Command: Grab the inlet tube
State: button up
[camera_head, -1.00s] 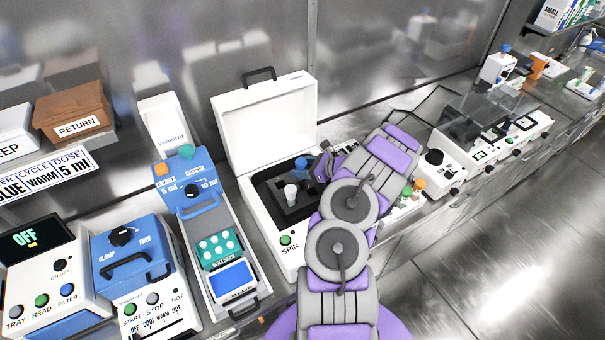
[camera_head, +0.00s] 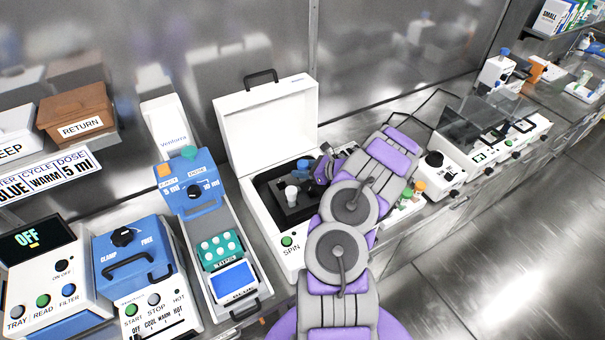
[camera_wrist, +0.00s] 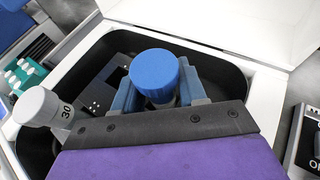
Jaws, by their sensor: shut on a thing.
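A tube with a blue cap (camera_wrist: 154,75) stands in the dark well of the open white SPIN machine (camera_head: 262,215). I take it for the inlet tube. My gripper (camera_wrist: 158,98) is shut on it just below the cap, with a blue finger on each side. The tube's lower part is hidden by the gripper.
The machine's white lid (camera_head: 265,120) stands open behind the well. A blue-and-grey dispenser (camera_head: 188,180) with a green tips rack (camera_head: 222,250) stands close on the left. Other white devices (camera_head: 450,165) stand to the right. The floor at the right is clear.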

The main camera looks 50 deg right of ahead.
jog(key=r+p, duration=0.1)
jog(key=r, duration=0.1)
jog(key=r+p, duration=0.2)
jog(key=r, duration=0.1)
jog(key=r+p, duration=0.2)
jog(key=shift+s+d+r, duration=0.1)
jog(key=shift+s+r, duration=0.15)
jog(key=shift+s, duration=0.05)
jog(key=s+d+p, duration=0.2)
jog(key=s, duration=0.4)
jog(key=s+d+p, duration=0.2)
jog(key=s, duration=0.5)
jog(key=s+d+p, duration=0.2)
jog(key=s, duration=0.4)
jog(key=shift+s+d+f, duration=0.25)
jog(key=shift+s, duration=0.05)
grip_shut()
jog(key=s+d+b, duration=0.3)
jog(key=s+b, duration=0.1)
jog(key=s, duration=0.7)
jog(key=s+d+b, duration=0.3)
jog(key=s+d, duration=0.1)
jog(key=s, duration=0.7)
jog(key=shift+s+d+b, duration=0.15)
jog(key=shift+s+b, duration=0.1)
jog(key=shift+b, duration=0.15)
